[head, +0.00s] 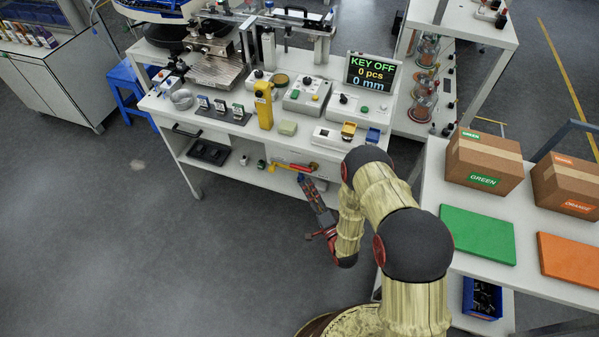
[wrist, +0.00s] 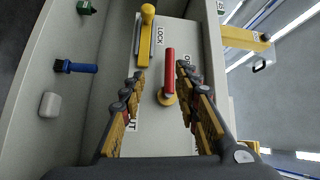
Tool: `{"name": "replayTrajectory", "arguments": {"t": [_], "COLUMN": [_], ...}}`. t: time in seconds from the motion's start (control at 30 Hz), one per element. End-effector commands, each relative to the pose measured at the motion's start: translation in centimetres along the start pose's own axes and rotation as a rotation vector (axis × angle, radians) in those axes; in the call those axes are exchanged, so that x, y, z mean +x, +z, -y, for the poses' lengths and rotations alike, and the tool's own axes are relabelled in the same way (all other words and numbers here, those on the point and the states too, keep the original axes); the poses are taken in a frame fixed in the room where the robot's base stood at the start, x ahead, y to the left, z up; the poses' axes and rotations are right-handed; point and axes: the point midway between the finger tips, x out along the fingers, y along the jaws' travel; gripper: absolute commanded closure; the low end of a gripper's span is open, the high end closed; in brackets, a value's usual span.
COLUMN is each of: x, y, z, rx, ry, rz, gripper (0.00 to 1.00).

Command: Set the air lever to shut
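A red lever (wrist: 169,70) on a round brass pivot (wrist: 167,97) stands out in the wrist view, on the pale front panel of the bench. Its handle points up in the picture, beside a partly hidden label starting with "O". Another label ending in "UT" (wrist: 131,125) shows lower left, partly behind a finger. My gripper (wrist: 160,72) is open, with one finger on each side of the red handle and a gap to both. In the head view the red lever (head: 303,168) is under the bench's front edge, and my gripper (head: 303,180) reaches it from below.
A yellow knobbed lever (wrist: 147,30) by a "LOCK" label is close to my left finger. The display (head: 372,74) reads "KEY OFF". Open floor (head: 190,260) lies left of my arm.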

Motion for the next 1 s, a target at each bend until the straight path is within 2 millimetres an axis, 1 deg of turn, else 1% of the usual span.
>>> {"name": "replayTrajectory", "arguments": {"t": [0.1, 0.17, 0.27, 0.5, 0.7, 0.8, 1.0], "x": [0.0, 0.3, 1.5, 5.2, 7.2, 7.5, 7.5], "y": [-0.1, -0.1, -0.1, -0.1, -0.1, -0.2, -0.2], "z": [0.9, 1.1, 1.2, 1.4, 1.5, 1.6, 1.6], "rx": [0.036, 0.042, 0.041, 0.040, 0.040, 0.041, 0.040], "ry": [-0.050, -0.059, -0.063, -0.061, -0.059, -0.058, -0.057], "rz": [-0.007, -0.008, -0.008, -0.009, -0.008, -0.009, -0.009], "gripper": [0.69, 0.69, 0.69, 0.69, 0.69, 0.69, 0.69]}}
